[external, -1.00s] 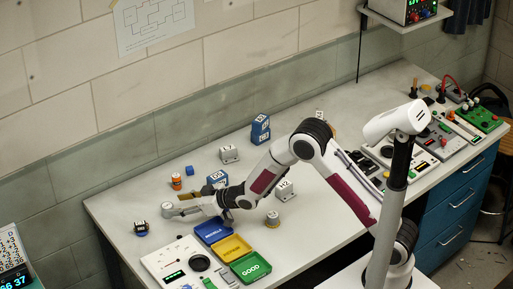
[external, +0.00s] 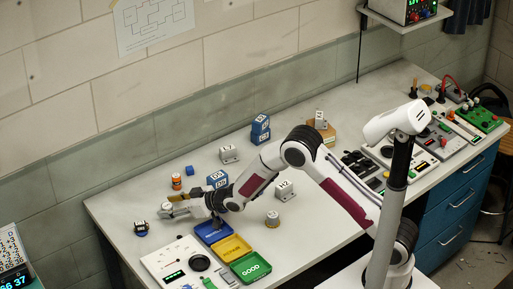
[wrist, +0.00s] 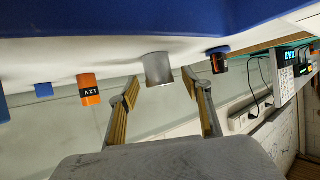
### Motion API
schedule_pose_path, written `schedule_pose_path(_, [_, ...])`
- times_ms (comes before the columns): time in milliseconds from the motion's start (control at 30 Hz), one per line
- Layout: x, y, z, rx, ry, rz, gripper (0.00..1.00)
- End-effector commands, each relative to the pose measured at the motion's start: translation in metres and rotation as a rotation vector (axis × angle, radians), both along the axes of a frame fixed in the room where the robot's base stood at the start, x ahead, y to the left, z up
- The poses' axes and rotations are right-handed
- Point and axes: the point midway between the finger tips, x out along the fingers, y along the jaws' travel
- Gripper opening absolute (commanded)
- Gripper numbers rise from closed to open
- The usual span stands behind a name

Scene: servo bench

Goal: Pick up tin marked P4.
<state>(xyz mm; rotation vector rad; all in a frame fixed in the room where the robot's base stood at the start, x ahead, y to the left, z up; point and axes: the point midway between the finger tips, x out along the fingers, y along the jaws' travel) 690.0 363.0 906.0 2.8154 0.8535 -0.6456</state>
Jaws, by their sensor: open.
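My gripper (wrist: 161,85) is open, its two fingers spread on either side of a plain silver-grey tin (wrist: 158,69) in the wrist view, with a gap on both sides. The tin stands on the bench, which appears upside down there. No marking is legible on its visible side, so I cannot tell whether it reads P4. In the external view my gripper (external: 175,209) is low over the bench at the left, and the fingers partly cover the tin (external: 166,206). Another pale tin (external: 272,219) stands right of the trays, its marking too small to read.
Blue (external: 213,231), yellow (external: 233,248) and green trays (external: 250,267) lie at the front. Blue blocks (external: 217,179) stand behind my gripper.

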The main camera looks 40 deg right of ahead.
Motion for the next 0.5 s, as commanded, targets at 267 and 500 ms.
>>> schedule_pose_path(267, [0.0099, 0.0066, -0.0059, 0.0, 0.0, 0.0, 0.49])
schedule_pose_path(500, [0.0102, 0.0067, -0.006, 0.0, 0.0, 0.0, 0.49])
